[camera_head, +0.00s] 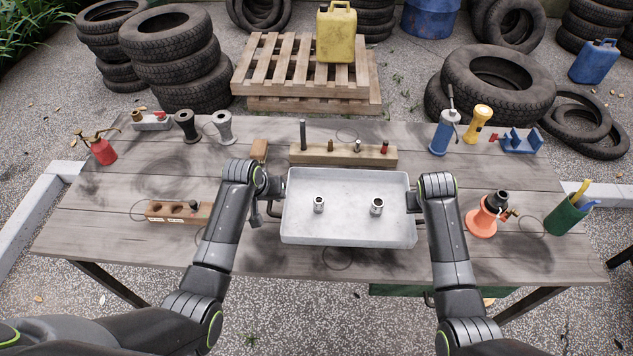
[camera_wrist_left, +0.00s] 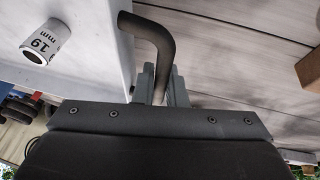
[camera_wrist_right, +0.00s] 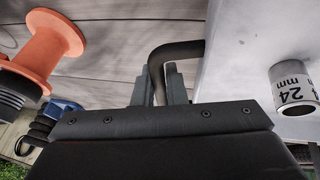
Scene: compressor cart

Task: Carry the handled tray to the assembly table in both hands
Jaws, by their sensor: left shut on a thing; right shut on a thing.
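The handled tray (camera_head: 348,225) is pale grey and shallow, at the middle of the wooden table in the head view. It carries a 19 mm socket (camera_head: 319,204) at left and a larger 24 mm socket (camera_head: 377,206) at right. My left gripper (camera_head: 277,190) is shut on the tray's left handle, a dark bent bar (camera_wrist_left: 152,38). My right gripper (camera_head: 412,200) is shut on the right handle (camera_wrist_right: 172,52). The tray looks about level. I cannot tell whether it touches the tabletop. The fingers partly hide both handles.
The table (camera_head: 110,215) holds a wooden rack (camera_head: 343,155) behind the tray and a holed wooden block (camera_head: 178,212) at left. An orange spool-like item (camera_head: 487,218) and a green cup (camera_head: 565,215) stand at right. Tyres and pallets lie beyond.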

